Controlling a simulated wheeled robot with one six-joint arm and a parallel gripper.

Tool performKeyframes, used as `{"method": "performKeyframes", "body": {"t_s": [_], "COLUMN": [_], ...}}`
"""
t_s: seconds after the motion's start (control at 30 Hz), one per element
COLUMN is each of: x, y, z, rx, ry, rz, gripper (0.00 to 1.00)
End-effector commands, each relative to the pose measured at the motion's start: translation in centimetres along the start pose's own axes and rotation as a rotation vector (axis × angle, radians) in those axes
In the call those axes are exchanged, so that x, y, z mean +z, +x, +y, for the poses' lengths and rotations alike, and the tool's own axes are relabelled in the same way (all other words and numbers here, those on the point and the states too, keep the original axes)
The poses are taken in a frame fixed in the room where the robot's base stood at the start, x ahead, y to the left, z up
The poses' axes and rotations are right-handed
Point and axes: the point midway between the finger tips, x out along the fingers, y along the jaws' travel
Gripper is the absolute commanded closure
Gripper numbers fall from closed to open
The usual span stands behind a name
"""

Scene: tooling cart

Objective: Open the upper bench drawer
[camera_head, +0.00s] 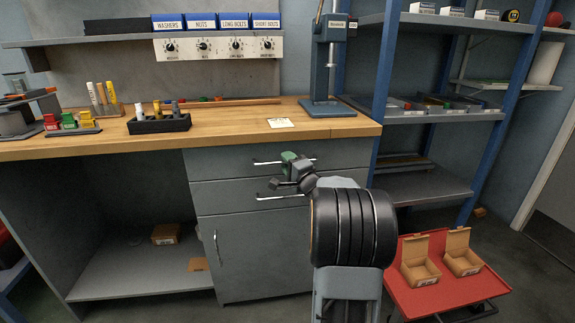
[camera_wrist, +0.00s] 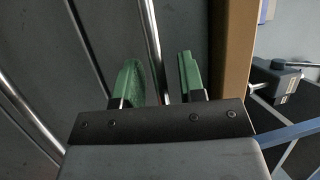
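The upper bench drawer (camera_head: 225,162) is a grey front just under the wooden worktop, and it looks flush with the cabinet. Its bar handle (camera_head: 265,162) is thin and silver. My gripper (camera_head: 291,160) is in front of this drawer, and its green fingers overlap the right part of the handle. In the wrist view, the two green fingers (camera_wrist: 160,80) stand apart, with the upper handle (camera_wrist: 151,35) running between them. There is a visible gap on the right finger's side. Contact with the handle cannot be told. My arm hides the right end of the drawers.
A lower drawer (camera_head: 222,196) with its own handle (camera_head: 270,197) sits below, above a cupboard door (camera_head: 250,255). The wooden worktop (camera_head: 225,130) overhangs close to my gripper. A red cart (camera_head: 435,294) with open boxes stands at the right, near blue shelving (camera_head: 430,187).

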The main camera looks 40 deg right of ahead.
Motion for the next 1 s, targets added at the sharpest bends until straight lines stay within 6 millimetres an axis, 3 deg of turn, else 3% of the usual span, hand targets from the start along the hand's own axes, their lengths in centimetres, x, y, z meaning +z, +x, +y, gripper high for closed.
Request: {"method": "performKeyframes", "body": {"t_s": [0.27, 0.63, 1.0], "x": [0.02, 0.03, 0.01], "y": [0.07, 0.05, 0.03], "z": [0.01, 0.01, 0.01], "rx": [0.0, 0.0, 0.0], "ry": [0.0, 0.0, -0.001], "rz": [0.0, -0.001, 0.0], "gripper": [0.64, 1.0, 1.0]}}
